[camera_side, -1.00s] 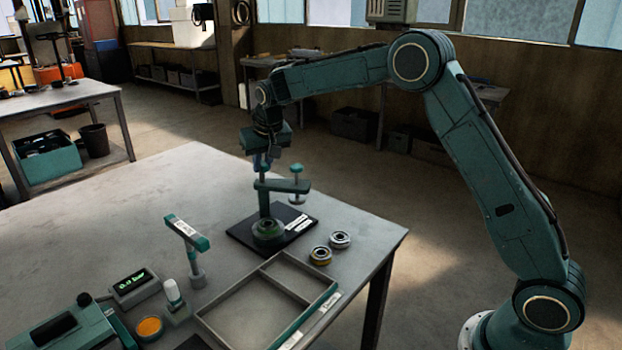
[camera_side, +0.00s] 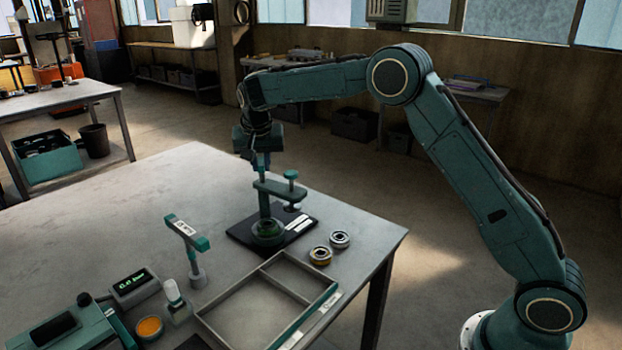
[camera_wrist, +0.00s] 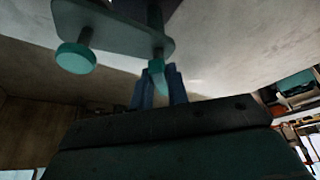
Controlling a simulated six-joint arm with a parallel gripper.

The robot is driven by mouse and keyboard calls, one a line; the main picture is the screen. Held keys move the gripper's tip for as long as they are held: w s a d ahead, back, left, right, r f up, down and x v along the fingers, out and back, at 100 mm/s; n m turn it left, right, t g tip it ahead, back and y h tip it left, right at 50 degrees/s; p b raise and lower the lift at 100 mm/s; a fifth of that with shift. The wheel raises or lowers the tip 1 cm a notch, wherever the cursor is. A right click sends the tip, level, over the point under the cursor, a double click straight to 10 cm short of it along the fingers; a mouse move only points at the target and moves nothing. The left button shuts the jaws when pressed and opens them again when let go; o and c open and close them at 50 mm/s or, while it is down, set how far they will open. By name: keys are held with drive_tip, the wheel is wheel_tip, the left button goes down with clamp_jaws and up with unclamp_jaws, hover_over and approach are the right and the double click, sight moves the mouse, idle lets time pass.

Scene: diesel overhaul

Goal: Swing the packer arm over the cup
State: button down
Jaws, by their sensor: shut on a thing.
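The packer stands on a black plate (camera_side: 240,238) on the bench. Its green packer arm (camera_side: 282,188) sits on a dark upright post and points right, with a teal knob on top and a pale foot hanging below its free end. The green round cup (camera_side: 268,231) is low at the post's foot, left of the hanging foot; the arm's free end is not above it. My gripper (camera_side: 261,164) points down over the post end of the arm. In the wrist view its blue fingers (camera_wrist: 158,88) are shut around a teal peg of the packer arm (camera_wrist: 112,28).
Two small ring-shaped parts (camera_side: 329,248) lie right of the plate. A divided tray (camera_side: 225,321) lies in front. A teal-topped stand (camera_side: 188,235), a lit display (camera_side: 133,286), a small bottle (camera_side: 174,297) and an orange-filled dish (camera_side: 149,327) stand to the left. The bench's back left is clear.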

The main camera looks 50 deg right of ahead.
drive_tip(key=shift+r, duration=0.1)
idle(0.7)
drive_tip(key=c, duration=1.4)
unclamp_jaws()
drive_tip(key=shift+o, duration=0.2)
drive_tip(key=shift+r, duration=2.7)
